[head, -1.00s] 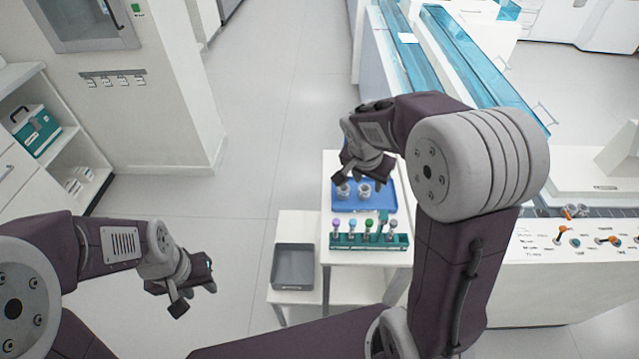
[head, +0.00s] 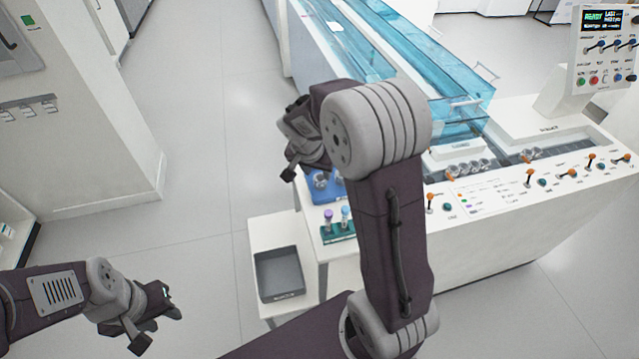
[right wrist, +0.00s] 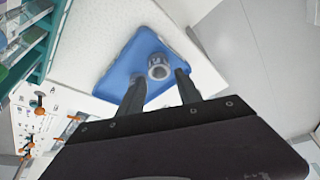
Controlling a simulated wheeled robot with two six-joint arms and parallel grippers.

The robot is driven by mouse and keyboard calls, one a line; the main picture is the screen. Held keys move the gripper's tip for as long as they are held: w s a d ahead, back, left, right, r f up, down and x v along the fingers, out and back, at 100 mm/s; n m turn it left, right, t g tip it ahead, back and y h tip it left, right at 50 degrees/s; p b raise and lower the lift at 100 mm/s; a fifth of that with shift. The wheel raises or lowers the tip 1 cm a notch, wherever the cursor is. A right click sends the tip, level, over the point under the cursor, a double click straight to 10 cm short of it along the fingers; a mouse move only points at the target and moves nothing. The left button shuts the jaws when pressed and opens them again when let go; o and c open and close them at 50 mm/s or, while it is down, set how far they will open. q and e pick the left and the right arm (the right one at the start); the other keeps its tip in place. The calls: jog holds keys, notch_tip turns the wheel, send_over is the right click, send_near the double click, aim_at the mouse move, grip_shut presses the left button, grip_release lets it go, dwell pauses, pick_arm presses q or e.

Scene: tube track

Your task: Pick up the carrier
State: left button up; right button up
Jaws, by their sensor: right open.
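A small grey metal carrier (right wrist: 158,67) stands on a blue tray (right wrist: 122,70) in the right wrist view. My right gripper (right wrist: 159,82) is open above the tray, and the carrier shows between and just beyond its fingertips. In the head view my right gripper (head: 290,172) is over the blue tray (head: 322,190), and my arm hides much of the tray. A carrier (head: 320,179) shows partly there beside the arm. My left gripper (head: 158,328) looks open and empty, low over the floor at left.
A green rack (head: 336,231) with capped tubes stands in front of the blue tray, partly behind my arm. A grey bin (head: 280,274) sits on a lower white stand. A white machine (head: 500,245) with orange-tipped levers and blue clear covers stands to the right.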

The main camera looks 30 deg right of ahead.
aim_at(320, 178)
jog(key=shift+d+f, duration=0.15)
jog(key=shift+f, duration=0.15)
jog(key=x, duration=0.5)
jog(key=shift+w+b, duration=0.1)
jog(key=shift+b, duration=0.3)
jog(key=c, duration=0.6)
jog(key=shift+r, duration=0.1)
